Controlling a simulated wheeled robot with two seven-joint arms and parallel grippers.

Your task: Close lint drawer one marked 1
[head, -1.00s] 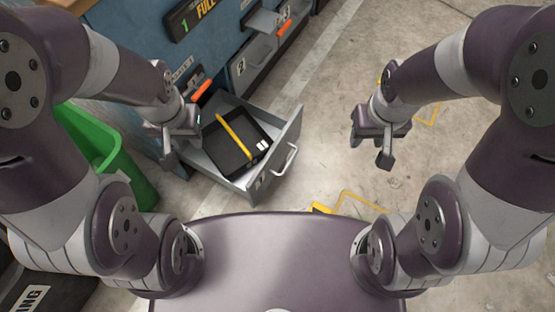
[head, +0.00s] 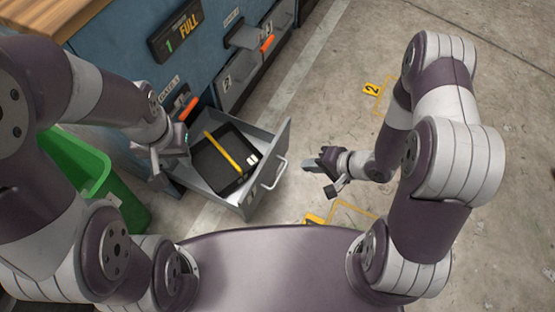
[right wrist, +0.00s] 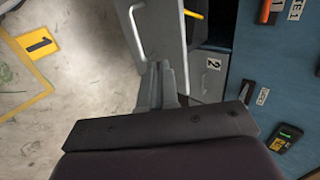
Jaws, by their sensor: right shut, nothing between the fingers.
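The lint drawer (head: 268,176) under gate 1 stands pulled out of the blue cabinet, with a black box (head: 222,170) and a yellow bar on it inside. Its own number is not readable. Its grey handle (head: 275,174) faces right; the drawer front (right wrist: 165,35) and handle (right wrist: 137,30) also show in the right wrist view. My right gripper (head: 318,168) is shut and empty, to the right of the handle and apart from it in the head view. Its fingers (right wrist: 163,84) point at the drawer front. My left gripper (head: 155,160) is beside the drawer's left side; its jaws are unclear.
The blue cabinet (head: 125,50) has a "1 FULL" display (head: 175,32) and an orange lever (head: 188,108) at gate 1. Drawer 2 (head: 240,75) is beyond. A green bin (head: 75,165) stands left. Floor markers, one reading 2 (head: 373,89), lie on open concrete at right.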

